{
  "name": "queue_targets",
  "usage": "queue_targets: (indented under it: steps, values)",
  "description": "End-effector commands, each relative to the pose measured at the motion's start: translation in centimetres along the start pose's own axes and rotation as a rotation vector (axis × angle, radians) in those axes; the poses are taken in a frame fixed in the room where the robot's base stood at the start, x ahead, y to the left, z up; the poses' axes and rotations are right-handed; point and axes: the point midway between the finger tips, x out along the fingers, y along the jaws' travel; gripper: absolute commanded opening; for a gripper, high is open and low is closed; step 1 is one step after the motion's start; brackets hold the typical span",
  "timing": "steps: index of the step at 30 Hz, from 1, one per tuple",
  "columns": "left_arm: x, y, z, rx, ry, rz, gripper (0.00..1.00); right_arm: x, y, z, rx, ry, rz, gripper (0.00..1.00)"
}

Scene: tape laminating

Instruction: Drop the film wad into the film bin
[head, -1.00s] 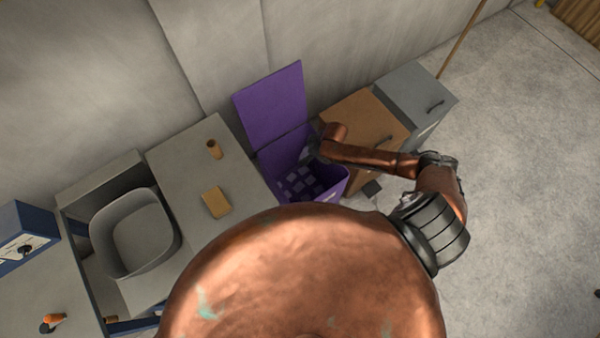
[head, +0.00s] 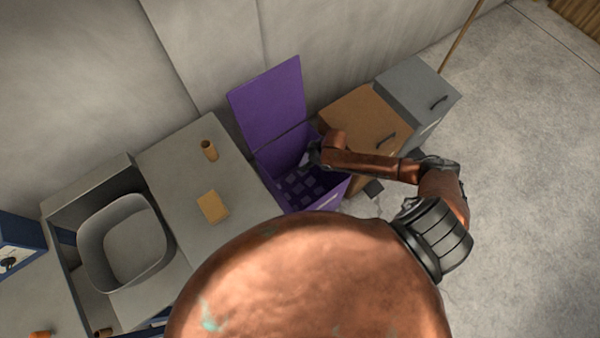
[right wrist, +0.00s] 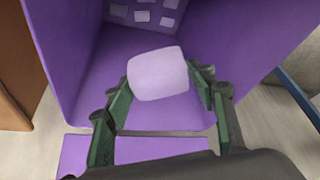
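The film bin is the purple bin (head: 338,190) with its lid raised, standing against the wall in the head view. My right gripper (head: 308,160) is over the bin's opening. In the right wrist view, the pale lilac film wad (right wrist: 158,74) sits between the two green fingers of my right gripper (right wrist: 160,88), which look closed against its sides. My left gripper is not in view.
A brown cabinet (head: 350,115) and a grey cabinet (head: 405,88) stand right of the bin. Left of it is a grey counter (head: 170,160) with a small cylinder (head: 209,150), a tan block (head: 212,207) and a grey tub (head: 85,245).

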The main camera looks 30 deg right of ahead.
Motion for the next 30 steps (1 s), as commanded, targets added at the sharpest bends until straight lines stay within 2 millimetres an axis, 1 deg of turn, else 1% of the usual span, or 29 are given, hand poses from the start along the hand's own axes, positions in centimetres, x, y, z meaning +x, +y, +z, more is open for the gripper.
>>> queue_targets:
  steps: [1, 7, 13, 17, 20, 22, 30]
  values:
    - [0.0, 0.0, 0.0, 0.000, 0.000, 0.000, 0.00, 0.0, 0.0, 0.0, 0.000, 0.000, 0.000, 0.56]
    - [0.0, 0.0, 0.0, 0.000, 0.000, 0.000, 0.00, 0.0, 0.0, 0.0, 0.000, 0.000, 0.000, 0.70]
    - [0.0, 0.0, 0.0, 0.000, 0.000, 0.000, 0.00, 0.0, 0.0, 0.0, 0.000, 0.000, 0.000, 0.70]
    - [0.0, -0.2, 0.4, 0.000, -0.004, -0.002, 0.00, -0.3, 0.0, 0.1, 0.000, 0.000, 0.000, 0.70]
    - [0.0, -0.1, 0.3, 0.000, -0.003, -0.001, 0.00, -1.2, 0.1, 0.1, 0.000, 0.000, 0.001, 0.70]
    - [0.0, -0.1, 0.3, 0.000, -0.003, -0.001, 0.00, -2.4, 0.1, 0.1, 0.000, 0.000, 0.001, 0.70]
    - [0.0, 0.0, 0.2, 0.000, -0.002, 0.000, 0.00, -8.1, 0.1, 0.1, -0.002, -0.001, 0.001, 0.70]
